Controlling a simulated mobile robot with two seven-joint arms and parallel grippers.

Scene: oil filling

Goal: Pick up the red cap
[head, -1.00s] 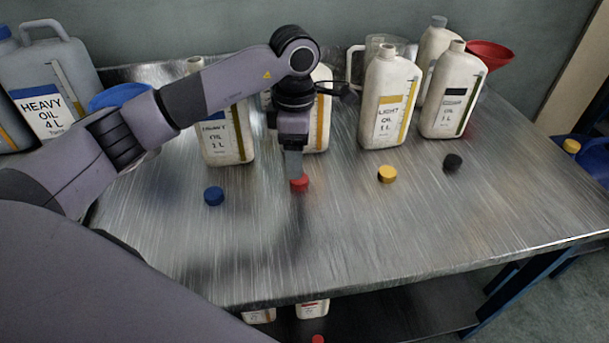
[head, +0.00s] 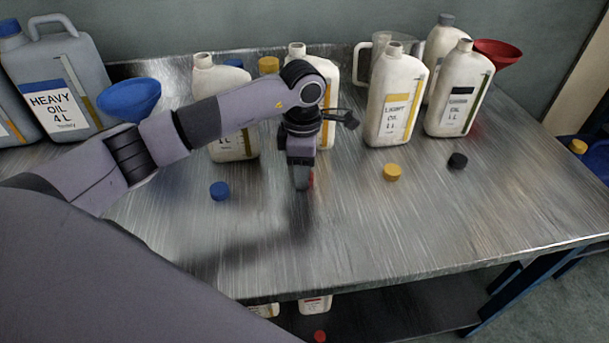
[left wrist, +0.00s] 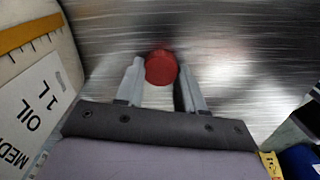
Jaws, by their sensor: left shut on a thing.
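The red cap (left wrist: 161,67) sits between the two fingertips of my left gripper (left wrist: 160,80) in the left wrist view. The left gripper is shut on it. In the head view the gripper (head: 303,184) points down in front of a white bottle (head: 326,120). There a finger hides most of the cap, and only a red sliver (head: 311,179) shows at its right side. How far the cap is above the metal table (head: 370,225) is hard to tell. My right gripper is not in view.
A blue cap (head: 219,191) lies left of the gripper. A yellow cap (head: 392,172) and a black cap (head: 457,160) lie to the right. White oil bottles (head: 393,110) and a blue funnel (head: 128,98) stand behind. The table front is clear.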

